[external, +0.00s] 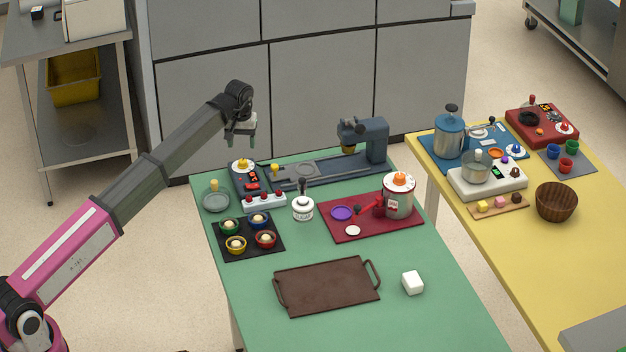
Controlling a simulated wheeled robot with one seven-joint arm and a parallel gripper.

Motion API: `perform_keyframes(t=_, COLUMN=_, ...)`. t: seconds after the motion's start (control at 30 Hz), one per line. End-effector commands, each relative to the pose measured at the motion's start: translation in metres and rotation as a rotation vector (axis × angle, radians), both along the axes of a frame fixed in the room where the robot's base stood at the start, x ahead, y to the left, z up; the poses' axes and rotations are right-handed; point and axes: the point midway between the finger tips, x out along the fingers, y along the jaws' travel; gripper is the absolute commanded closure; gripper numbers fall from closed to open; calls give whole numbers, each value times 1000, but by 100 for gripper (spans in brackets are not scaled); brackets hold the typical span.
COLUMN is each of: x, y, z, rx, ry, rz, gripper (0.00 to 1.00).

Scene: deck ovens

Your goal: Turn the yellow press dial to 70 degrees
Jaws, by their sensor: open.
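A dark control box (247,180) stands at the back left of the green table. A round white dial with a yellow knob (243,166) is on its top, with red parts below it. A blue-grey press (365,142) with a long base stands to the right, with a small yellow piece under its head and a yellow knob (274,168) at its left end. I cannot tell which yellow knob is the press dial, nor read its angle. My gripper (241,142) is open and empty, pointing down above the back left table edge, apart from the box and press.
A white strip with red knobs (264,201), a sugar jar (303,208), a black tray of cups (250,249) and a red mat (375,229) with a canister (399,195) stand nearby. A brown tray (326,286) and white block (412,282) lie in front.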

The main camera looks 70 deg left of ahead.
Motion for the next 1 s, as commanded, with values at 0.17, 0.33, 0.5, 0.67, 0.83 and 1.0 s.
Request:
perform_keyframes(t=0.17, x=-1, y=0, z=-34, rx=-1, ry=1, rz=0, gripper=39)
perform_keyframes(t=0.33, x=-1, y=0, z=-57, rx=-1, ry=0, rz=0, gripper=39)
perform_keyframes(t=0.5, x=-1, y=0, z=-69, rx=1, ry=-1, rz=0, gripper=39)
perform_keyframes(t=0.67, x=0, y=0, z=-72, rx=1, ry=-1, rz=0, gripper=39)
perform_keyframes(t=0.83, x=0, y=0, z=-71, rx=1, ry=-1, rz=0, gripper=39)
perform_keyframes(t=1.0, x=0, y=0, z=-71, rx=1, ry=-1, rz=0, gripper=88)
